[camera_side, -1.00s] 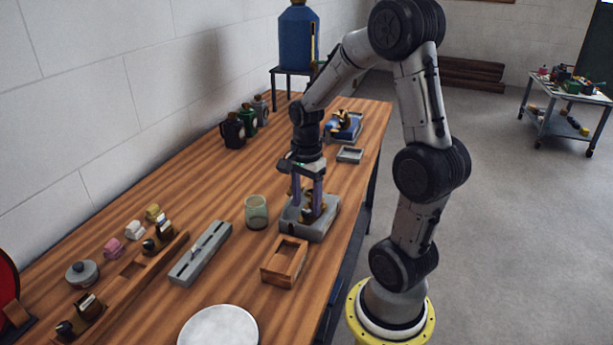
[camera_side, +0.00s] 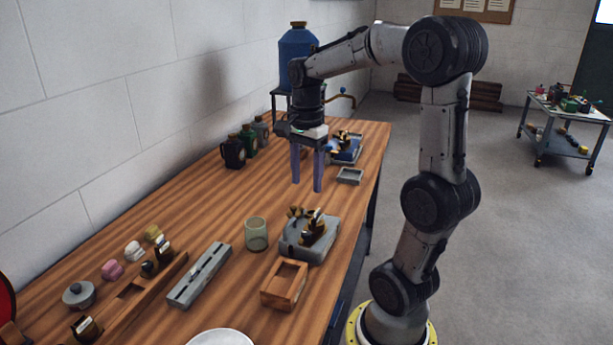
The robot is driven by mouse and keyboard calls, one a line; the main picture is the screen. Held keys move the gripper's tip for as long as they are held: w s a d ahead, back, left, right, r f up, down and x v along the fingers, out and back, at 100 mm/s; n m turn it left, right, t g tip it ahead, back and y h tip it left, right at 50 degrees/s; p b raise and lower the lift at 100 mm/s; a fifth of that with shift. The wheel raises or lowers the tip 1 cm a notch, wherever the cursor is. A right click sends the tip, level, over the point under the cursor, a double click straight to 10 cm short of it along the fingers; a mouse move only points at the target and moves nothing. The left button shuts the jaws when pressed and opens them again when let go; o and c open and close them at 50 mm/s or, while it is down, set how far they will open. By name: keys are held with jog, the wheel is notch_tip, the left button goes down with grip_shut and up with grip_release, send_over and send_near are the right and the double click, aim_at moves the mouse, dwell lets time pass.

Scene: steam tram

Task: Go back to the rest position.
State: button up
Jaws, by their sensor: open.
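My gripper (camera_side: 307,187) points down above the wooden workbench (camera_side: 195,205). Its two purple fingers are apart with nothing between them. Below it and nearer the camera is a grey block (camera_side: 318,250) with small brass and dark parts (camera_side: 313,228) standing on it. The fingers are clear of these parts. My arm reaches over the bench from its base at the right. No marked rest position shows in the view.
A glass jar (camera_side: 256,234), a slotted grey bar (camera_side: 199,275) and an open wooden box (camera_side: 285,284) stand near the block. Behind my gripper are a small grey tray (camera_side: 349,176), a blue fixture (camera_side: 345,148) and a blue tank (camera_side: 298,58). Dark bottles (camera_side: 233,152) stand along the wall.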

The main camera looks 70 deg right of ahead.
jog(key=s+a+r+n+t, duration=0.2)
jog(key=a+r+n+t, duration=0.15)
jog(key=a+n, duration=0.6)
jog(key=s+a+f+n+t, duration=0.2)
jog(key=a+n, duration=0.5)
jog(key=n, duration=0.5)
jog(key=s+f, duration=0.1)
jog(key=s, duration=0.1)
jog(key=shift+s+a+f, duration=0.3)
jog(key=shift+s, duration=0.1)
jog(key=shift+n, duration=0.25)
dwell(0.3)
